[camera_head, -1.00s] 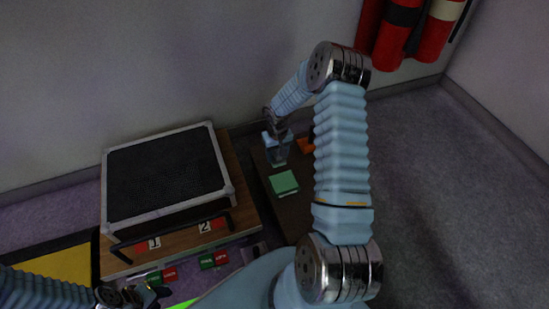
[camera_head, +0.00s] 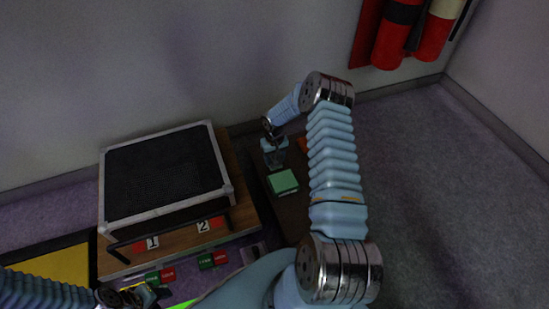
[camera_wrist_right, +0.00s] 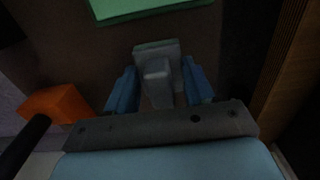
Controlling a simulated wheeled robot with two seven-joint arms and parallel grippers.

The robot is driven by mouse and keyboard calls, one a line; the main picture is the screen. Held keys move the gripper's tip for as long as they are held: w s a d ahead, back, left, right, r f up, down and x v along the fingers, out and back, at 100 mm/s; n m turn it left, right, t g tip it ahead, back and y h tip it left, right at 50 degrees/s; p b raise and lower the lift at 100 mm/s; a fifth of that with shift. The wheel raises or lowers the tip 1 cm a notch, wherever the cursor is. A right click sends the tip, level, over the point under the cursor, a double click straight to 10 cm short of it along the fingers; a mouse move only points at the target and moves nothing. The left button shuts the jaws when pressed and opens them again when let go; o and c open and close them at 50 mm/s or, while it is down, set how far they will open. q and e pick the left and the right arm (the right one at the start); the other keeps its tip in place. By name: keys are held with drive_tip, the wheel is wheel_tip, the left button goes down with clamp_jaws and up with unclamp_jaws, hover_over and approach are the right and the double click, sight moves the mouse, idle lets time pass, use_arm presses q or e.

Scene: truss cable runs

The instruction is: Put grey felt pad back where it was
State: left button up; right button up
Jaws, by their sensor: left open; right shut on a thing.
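The grey felt pad (camera_wrist_right: 158,52) shows in the right wrist view, with a lighter grey block-shaped grip on it. My right gripper (camera_wrist_right: 157,88) is shut on this grip, one blue finger on each side. In the head view my right gripper (camera_head: 274,155) is at the back of the dark brown surface (camera_head: 289,212), behind a green pad (camera_head: 283,182). The pad is mostly hidden there. I cannot tell whether it touches the surface. My left gripper (camera_head: 150,294) is open and empty at the bottom left, low in front of the wooden stand.
A black-topped case (camera_head: 165,175) sits on the wooden stand with labels 1 and 2, left of the brown surface. An orange block (camera_wrist_right: 62,106) lies near my right gripper. Red cylinders (camera_head: 402,40) hang on the wall. Open floor lies to the right.

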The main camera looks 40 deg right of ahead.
drive_tip(key=o, duration=0.9)
drive_tip(key=shift+o, duration=0.2)
drive_tip(key=shift+r+p, duration=0.35)
drive_tip(key=shift+r, duration=0.05)
wheel_tip(320, 180, up, 11)
drive_tip(key=p, duration=0.1)
drive_tip(key=shift+r, duration=0.2)
